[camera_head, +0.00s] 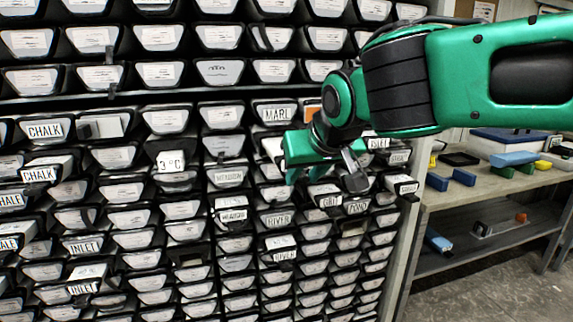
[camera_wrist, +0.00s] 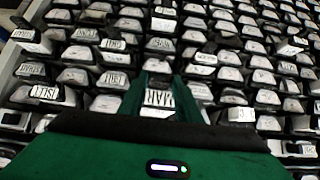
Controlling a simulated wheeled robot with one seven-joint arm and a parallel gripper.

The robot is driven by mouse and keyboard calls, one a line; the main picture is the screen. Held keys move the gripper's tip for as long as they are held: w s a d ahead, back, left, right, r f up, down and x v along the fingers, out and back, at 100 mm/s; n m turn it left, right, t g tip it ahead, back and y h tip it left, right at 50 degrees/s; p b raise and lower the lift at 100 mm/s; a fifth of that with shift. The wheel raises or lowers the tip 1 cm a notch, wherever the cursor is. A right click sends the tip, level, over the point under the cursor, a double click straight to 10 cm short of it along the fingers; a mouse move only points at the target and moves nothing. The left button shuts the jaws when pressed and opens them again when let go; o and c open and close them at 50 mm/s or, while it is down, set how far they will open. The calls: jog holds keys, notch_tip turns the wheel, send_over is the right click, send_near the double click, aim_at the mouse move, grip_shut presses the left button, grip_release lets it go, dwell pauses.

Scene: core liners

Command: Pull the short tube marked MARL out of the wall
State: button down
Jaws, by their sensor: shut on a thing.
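The short tube marked MARL (camera_wrist: 157,99) shows in the wrist view with its label on top and its pale end beneath it. My gripper (camera_wrist: 159,84) is shut on it, with a green finger on each side. In the head view my gripper (camera_head: 293,158) is at the wall, and a pale piece of the tube (camera_head: 271,147) shows at its left. The rest is hidden behind the green fingers. A second label reading MARL (camera_head: 277,113) sits on a wider tube end just above my gripper. How far the held tube sticks out I cannot tell.
The wall (camera_head: 205,130) is packed with dark-rimmed tubes. A wooden bench (camera_head: 480,188) with blue blocks stands at right.

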jog(key=s+d, duration=0.1)
jog(key=s, duration=0.5)
jog(key=shift+d, duration=0.35)
dwell(0.3)
